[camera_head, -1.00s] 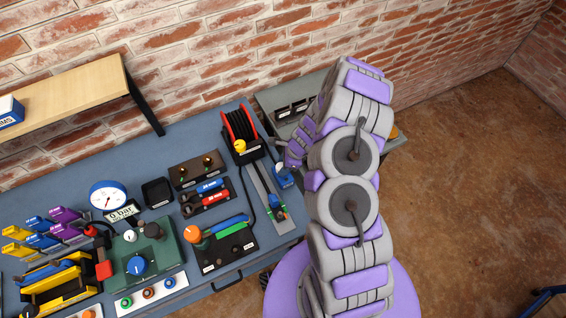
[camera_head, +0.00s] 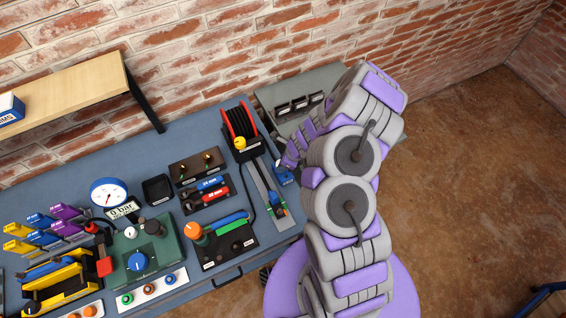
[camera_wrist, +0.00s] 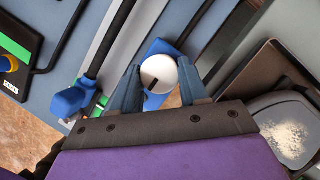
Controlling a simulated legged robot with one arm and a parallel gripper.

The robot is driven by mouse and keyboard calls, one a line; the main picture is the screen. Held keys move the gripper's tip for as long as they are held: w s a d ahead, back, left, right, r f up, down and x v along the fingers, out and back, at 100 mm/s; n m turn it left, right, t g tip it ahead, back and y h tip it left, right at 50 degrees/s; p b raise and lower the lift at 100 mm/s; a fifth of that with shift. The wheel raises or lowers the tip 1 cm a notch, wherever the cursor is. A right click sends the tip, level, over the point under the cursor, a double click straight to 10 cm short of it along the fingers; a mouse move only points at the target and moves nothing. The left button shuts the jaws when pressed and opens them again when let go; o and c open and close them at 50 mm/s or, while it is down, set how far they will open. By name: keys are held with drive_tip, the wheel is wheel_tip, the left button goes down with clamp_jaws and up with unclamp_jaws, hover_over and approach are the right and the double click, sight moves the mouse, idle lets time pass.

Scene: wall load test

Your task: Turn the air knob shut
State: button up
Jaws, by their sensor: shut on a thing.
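In the wrist view a white round knob (camera_wrist: 158,74) with a short dark mark sits on a blue body (camera_wrist: 166,49); I read no label on it. My gripper (camera_wrist: 158,82) has one finger on each side of the knob, shut on it. The mark lies toward the lower part of the knob. In the head view the blue body (camera_head: 284,178) stands at the right end of the blue bench, beside a metal rail. My gripper (camera_head: 286,164) is small there and its fingertips are mostly hidden by my own wrist.
Left of the blue body are the rail (camera_head: 265,190), a red hose reel (camera_head: 238,124) and a black panel with an orange knob (camera_head: 195,231). A round gauge (camera_head: 108,193) stands farther left. A grey tray with pale grains (camera_wrist: 288,130) is close on the right in the wrist view.

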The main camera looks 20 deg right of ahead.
drive_tip(key=shift+w, duration=0.1)
drive_tip(key=o, duration=1.1)
drive_tip(key=shift+c, duration=0.2)
drive_tip(key=p+v, duration=0.2)
drive_tip(key=v, duration=1.5)
drive_tip(key=shift+r, duration=0.2)
drive_tip(key=shift+a, duration=0.1)
